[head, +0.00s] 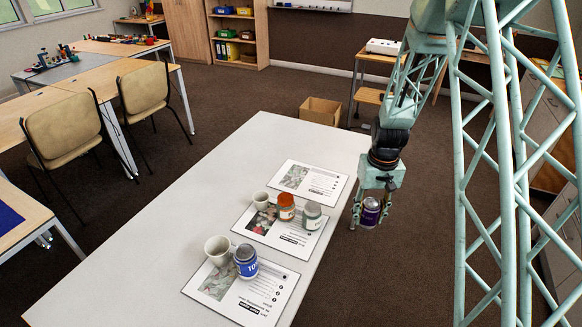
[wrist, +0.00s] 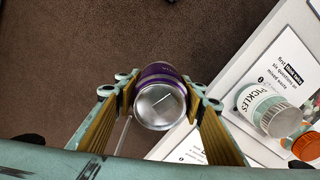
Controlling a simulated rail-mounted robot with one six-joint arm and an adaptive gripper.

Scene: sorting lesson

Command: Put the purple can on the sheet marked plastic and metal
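The purple can (head: 371,211) is between the fingers of my gripper (head: 370,208), held in the air off the table's right edge. In the wrist view the can (wrist: 157,97) shows its silver end between both finger pads of my gripper (wrist: 160,108). Three printed sheets lie in a row on the white table: a far sheet (head: 325,183) with nothing on it, a middle sheet (head: 290,241) and a near sheet (head: 262,298). The head view is too small to tell which is marked plastic and metal. The wrist view shows "mixed waste" on one sheet (wrist: 284,50).
The middle sheet bears a small cup (head: 261,201), an orange jar (head: 286,207) and a pale pickles jar (head: 311,216). The near sheet bears a mug (head: 217,250) and a blue can (head: 246,262). The white table (head: 150,240) is bare at left. A cardboard box (head: 320,112) stands on the floor.

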